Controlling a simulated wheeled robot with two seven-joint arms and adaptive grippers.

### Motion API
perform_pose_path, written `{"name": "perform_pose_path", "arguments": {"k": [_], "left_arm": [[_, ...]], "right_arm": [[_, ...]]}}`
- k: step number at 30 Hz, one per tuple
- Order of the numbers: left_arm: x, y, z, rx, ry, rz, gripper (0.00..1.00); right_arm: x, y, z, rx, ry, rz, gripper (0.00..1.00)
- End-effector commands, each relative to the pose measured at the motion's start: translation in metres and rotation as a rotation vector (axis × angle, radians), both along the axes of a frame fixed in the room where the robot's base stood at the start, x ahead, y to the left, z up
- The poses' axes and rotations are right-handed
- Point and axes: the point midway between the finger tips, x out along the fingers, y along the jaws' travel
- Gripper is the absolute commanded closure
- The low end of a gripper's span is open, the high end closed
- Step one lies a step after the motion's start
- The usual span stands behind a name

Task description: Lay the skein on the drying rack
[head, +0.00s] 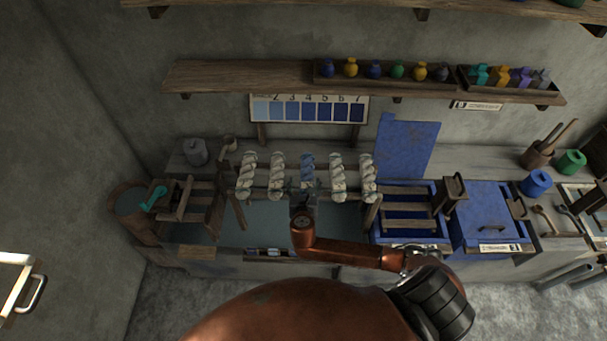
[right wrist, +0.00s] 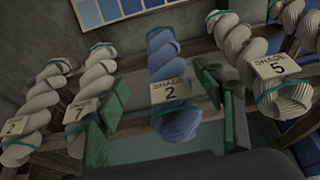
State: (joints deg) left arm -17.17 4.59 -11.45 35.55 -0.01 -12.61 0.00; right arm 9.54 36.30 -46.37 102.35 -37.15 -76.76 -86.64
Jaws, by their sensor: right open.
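A twisted blue skein (head: 308,165) lies in line with several whitish skeins across the drying rack (head: 372,213). In the right wrist view the blue skein (right wrist: 165,62) has a teal tie and a tag reading SHADE 2. It appears to rest over the rails; the contact underneath is hidden. My right gripper (head: 302,203) is at the near end of the blue skein. In the right wrist view my right gripper (right wrist: 163,92) is open, one finger on each side of the skein, with gaps showing. My left gripper is not in view.
Whitish skeins tagged 7 (right wrist: 98,75) and 5 (right wrist: 240,50) flank the blue one closely. A shade card (head: 308,108) stands behind the rack. Blue vats (head: 485,215) are at the right, a wooden bucket (head: 130,203) at the left. A shelf (head: 235,76) runs above.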

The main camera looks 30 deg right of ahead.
Motion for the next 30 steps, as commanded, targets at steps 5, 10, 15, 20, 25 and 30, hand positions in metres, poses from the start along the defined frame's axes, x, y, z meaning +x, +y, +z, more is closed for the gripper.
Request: {"name": "perform_pose_path", "arguments": {"k": [5,10,15,20,25,30], "left_arm": [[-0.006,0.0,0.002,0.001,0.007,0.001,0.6],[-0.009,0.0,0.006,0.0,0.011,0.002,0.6],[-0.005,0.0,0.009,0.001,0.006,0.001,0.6],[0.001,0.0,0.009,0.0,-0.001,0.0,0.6],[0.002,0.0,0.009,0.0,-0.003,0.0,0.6],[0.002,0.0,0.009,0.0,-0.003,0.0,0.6]], "right_arm": [[0.014,-0.013,-0.006,-0.003,0.0,-0.006,0.38],[0.027,-0.025,-0.015,-0.003,0.001,-0.006,0.38],[0.046,-0.036,-0.027,-0.002,0.0,-0.005,0.38],[0.053,-0.039,-0.032,0.0,0.001,-0.003,0.38],[0.054,-0.038,-0.032,0.001,0.001,-0.001,0.38],[0.053,-0.038,-0.032,0.001,0.001,-0.001,0.48]]}}
